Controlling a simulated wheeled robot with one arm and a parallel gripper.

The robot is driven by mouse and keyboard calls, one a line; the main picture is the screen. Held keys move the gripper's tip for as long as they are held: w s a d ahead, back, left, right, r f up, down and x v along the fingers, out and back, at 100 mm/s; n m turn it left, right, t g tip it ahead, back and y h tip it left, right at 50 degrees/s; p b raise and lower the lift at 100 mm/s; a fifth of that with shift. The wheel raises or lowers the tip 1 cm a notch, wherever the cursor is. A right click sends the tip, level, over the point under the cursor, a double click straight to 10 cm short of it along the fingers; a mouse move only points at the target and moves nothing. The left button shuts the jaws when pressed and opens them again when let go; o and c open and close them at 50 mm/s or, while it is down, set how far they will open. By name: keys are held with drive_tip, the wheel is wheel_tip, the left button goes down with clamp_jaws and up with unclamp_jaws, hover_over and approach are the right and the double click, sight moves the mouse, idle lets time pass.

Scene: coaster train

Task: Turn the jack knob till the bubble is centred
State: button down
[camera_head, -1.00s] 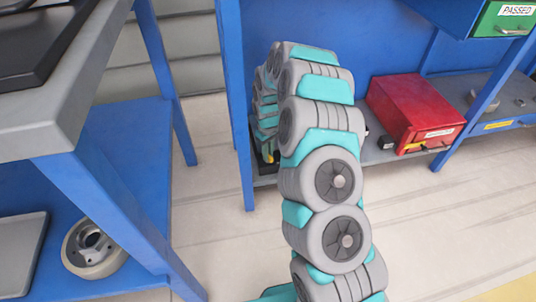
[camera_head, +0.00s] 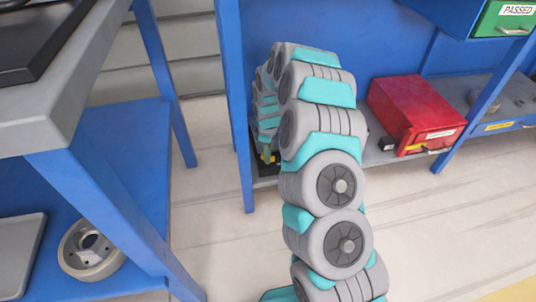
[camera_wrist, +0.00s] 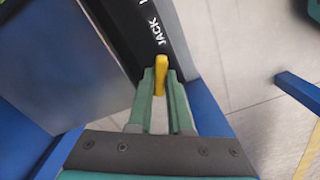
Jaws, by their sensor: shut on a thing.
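The yellow jack knob (camera_wrist: 161,68) shows in the wrist view, beside the white word JACK on a black edge (camera_wrist: 150,18). My gripper (camera_wrist: 161,80) has its green fingers closed on the knob. The bubble is not visible in either view. In the head view my arm reaches to the shelf on the left of the blue rack, and a small yellow spot shows near my gripper (camera_head: 268,153), mostly hidden by the arm.
A red box (camera_head: 412,108) stands on the rack's grey shelf (camera_head: 380,152), right of my arm. A green box labelled PASSED (camera_head: 506,20) is above. A blue-legged bench (camera_head: 90,190) stands at left with a wheel (camera_head: 92,250) on its lower shelf. Floor between is clear.

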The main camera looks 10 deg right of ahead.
drive_tip(key=shift+w, duration=0.1)
drive_tip(key=c, duration=0.8)
unclamp_jaws()
drive_tip(key=shift+c, duration=0.2)
drive_tip(key=shift+r, duration=3.9)
drive_tip(key=shift+r, duration=0.1)
drive_tip(key=s+a+r+m+p, duration=0.2)
drive_tip(key=s+r+m, duration=0.3)
drive_tip(key=s+r, duration=1.35)
drive_tip(key=s+d+r+m+g+p, duration=0.1)
drive_tip(key=s+m, duration=0.6)
drive_tip(key=s, duration=1.8)
drive_tip(key=shift+s+d+r+g, duration=0.4)
drive_tip(key=shift+d+r, duration=0.1)
drive_tip(key=shift+r, duration=0.3)
